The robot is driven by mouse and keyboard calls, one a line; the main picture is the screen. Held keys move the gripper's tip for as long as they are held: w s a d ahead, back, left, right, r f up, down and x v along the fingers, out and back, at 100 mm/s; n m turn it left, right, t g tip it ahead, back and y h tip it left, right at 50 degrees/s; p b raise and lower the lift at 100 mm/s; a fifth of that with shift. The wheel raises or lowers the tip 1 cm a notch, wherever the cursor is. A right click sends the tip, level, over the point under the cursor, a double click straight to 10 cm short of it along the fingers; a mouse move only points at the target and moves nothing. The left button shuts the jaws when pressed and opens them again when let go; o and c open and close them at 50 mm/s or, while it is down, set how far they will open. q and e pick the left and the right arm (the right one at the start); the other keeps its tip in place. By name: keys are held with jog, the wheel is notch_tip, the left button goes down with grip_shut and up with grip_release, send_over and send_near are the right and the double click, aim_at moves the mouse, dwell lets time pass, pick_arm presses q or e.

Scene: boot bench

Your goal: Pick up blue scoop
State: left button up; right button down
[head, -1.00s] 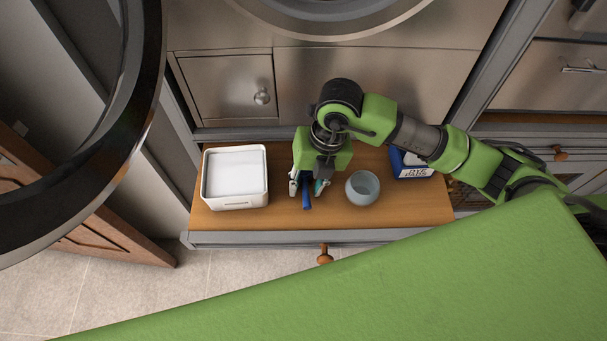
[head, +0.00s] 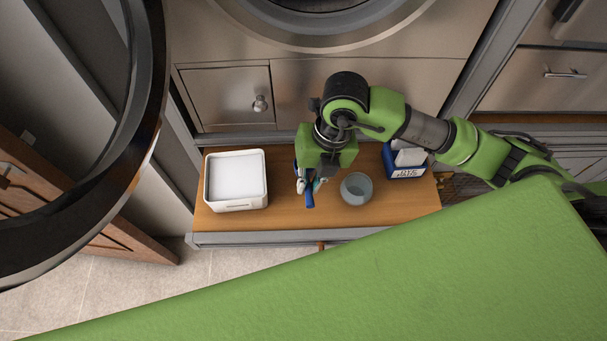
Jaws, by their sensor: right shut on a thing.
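The blue scoop (head: 309,199) shows as a short blue handle below my right gripper, over the wooden bench top. My right gripper (head: 309,186) points down and is shut on the scoop. The gripper and its green wrist hide most of the scoop, and I cannot tell whether it touches the bench. My left gripper is not in view.
A white bin (head: 236,204) stands on the bench (head: 283,211) to the left. A greyish glass bowl (head: 356,189) stands close to the right of the gripper. A blue box (head: 405,172) stands farther right. A steel-fronted cabinet (head: 368,82) rises behind the bench.

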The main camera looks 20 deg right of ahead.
aim_at(311, 193)
jog(key=r, duration=0.1)
jog(key=s+r+p, duration=0.1)
jog(key=s+r, duration=0.1)
jog(key=r, duration=0.1)
jog(key=shift+s+d+p, duration=0.15)
jog(key=shift+d+p, duration=0.15)
jog(key=shift+p, duration=0.05)
pick_arm(q)
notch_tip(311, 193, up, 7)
jog(key=p, duration=0.3)
pick_arm(e)
jog(key=s+d+r, duration=0.2)
jog(key=s+r, duration=0.1)
jog(key=s, duration=0.6)
jog(key=shift+r, duration=0.2)
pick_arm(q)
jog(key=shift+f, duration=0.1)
pick_arm(e)
jog(key=shift+s, duration=0.1)
pick_arm(q)
jog(key=shift+p, duration=0.3)
